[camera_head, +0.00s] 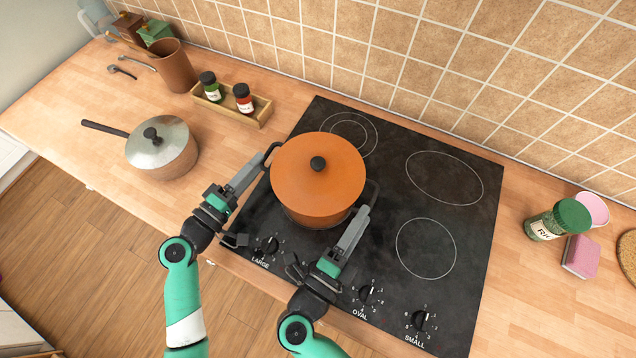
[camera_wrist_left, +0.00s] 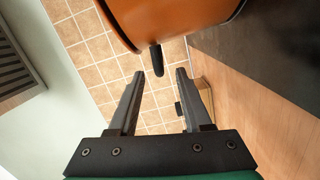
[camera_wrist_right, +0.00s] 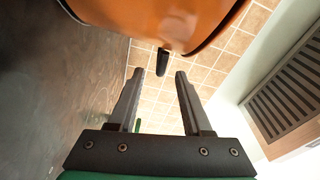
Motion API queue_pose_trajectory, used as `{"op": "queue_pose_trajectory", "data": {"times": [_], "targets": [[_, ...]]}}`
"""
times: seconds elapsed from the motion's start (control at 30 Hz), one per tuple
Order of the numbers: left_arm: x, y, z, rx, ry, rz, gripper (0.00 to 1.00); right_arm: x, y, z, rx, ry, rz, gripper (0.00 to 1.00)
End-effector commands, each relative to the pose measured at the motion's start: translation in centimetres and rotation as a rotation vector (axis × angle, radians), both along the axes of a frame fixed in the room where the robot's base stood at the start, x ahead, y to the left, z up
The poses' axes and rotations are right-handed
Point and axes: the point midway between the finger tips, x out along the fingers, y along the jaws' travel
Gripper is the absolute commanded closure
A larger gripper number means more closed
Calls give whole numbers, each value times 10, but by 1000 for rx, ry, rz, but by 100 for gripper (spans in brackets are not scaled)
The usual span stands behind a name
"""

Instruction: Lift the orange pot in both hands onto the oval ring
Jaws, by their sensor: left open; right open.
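The orange pot (camera_head: 318,178) with its orange lid and black knob stands on the left part of the black cooktop, in front of a round ring. The oval ring (camera_head: 444,178) is bare, to the right of the pot. My left gripper (camera_head: 262,160) is open at the pot's left handle (camera_head: 270,155); in the left wrist view that handle (camera_wrist_left: 157,58) lies just beyond and between the fingertips. My right gripper (camera_head: 366,210) is open at the pot's right handle (camera_head: 373,192); in the right wrist view that handle (camera_wrist_right: 163,62) also lies between and just beyond the fingertips.
A lidded saucepan (camera_head: 162,146) and a wooden spice tray (camera_head: 232,104) stand on the counter to the left. A small ring (camera_head: 426,248) is bare at the cooktop's front right. A green-lidded jar (camera_head: 558,220) and a pink sponge (camera_head: 581,257) sit at the right. The tiled wall runs behind.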

Motion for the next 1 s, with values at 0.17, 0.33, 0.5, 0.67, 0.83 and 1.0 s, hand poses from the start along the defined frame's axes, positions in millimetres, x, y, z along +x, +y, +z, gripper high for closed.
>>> {"op": "queue_pose_trajectory", "data": {"times": [0.17, 0.33, 0.5, 0.67, 0.83, 1.0], "targets": [[26, -18, -1, 0, 0, -2, 51, 26, -18, 1, -1, 1, -4, 51], [39, -26, -1, 0, 0, 0, 51, 39, -26, 1, 0, 0, 0, 51], [42, -28, -1, 0, 0, 2, 51, 42, -28, 1, 0, 0, 1, 51], [42, -27, -1, 0, 1, 1, 51, 42, -28, 1, 0, 0, 1, 51], [42, -27, -1, 0, 1, 1, 81, 42, -28, 1, 0, 0, 1, 81], [42, -27, -1, 0, 1, 1, 100, 42, -27, 1, 0, 0, 1, 100]]}}
